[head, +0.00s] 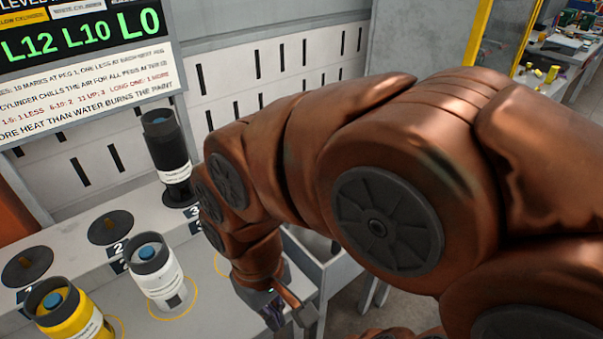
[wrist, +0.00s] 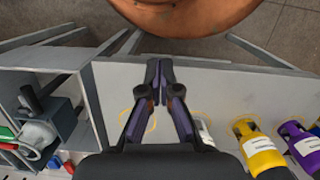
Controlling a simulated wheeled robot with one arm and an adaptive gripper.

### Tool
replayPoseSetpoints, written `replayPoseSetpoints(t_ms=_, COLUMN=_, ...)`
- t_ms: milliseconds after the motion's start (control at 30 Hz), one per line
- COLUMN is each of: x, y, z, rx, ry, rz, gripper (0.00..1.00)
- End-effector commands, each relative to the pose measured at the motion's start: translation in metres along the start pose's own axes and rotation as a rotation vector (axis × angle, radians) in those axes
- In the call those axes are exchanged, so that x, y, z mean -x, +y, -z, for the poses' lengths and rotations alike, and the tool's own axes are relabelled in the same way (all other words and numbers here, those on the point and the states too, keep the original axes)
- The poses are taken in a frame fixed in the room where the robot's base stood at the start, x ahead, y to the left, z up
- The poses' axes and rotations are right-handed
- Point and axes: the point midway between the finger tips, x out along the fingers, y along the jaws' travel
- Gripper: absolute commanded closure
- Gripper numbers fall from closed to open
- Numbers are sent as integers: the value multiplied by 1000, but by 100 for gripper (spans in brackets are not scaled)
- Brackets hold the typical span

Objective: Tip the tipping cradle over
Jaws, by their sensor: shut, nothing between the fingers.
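My gripper (wrist: 159,72) is shut and empty, with its fingertips together over the grey bench. In the head view only part of my gripper (head: 283,305) shows, low at the bench's right end. In the wrist view a dark blue-grey block with a black handle (wrist: 31,98) sits in a grey-walled bay at the left. It looks like the tipping cradle, but I cannot tell for sure. A rounded light-grey part (wrist: 38,134) lies beside it. My gripper is apart from it, to its right. In the head view my arm hides most of that area.
On the bench stand a white cylinder (head: 157,280), a yellow cylinder (head: 68,310) and, in the wrist view, a purple cylinder (wrist: 303,146). A black cylinder (head: 168,150) stands upright on the rear ledge. A lit sign (head: 85,45) hangs behind. Bare bench (wrist: 215,85) lies right of my fingertips.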

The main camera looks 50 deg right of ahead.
Motion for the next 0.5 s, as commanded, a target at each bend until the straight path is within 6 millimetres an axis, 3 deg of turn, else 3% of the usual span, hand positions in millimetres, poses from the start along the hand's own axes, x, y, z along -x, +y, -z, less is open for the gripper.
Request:
replayPoseSetpoints(t_ms=167, x=1, y=4, z=5, rx=9, ry=1, rz=-9, gripper=100)
replayPoseSetpoints(t_ms=267, x=5, y=18, z=19, rx=37, ry=7, rz=-37, gripper=100)
replayPoseSetpoints(t_ms=500, x=28, y=82, z=78, rx=220, ry=-4, rz=-190, gripper=100)
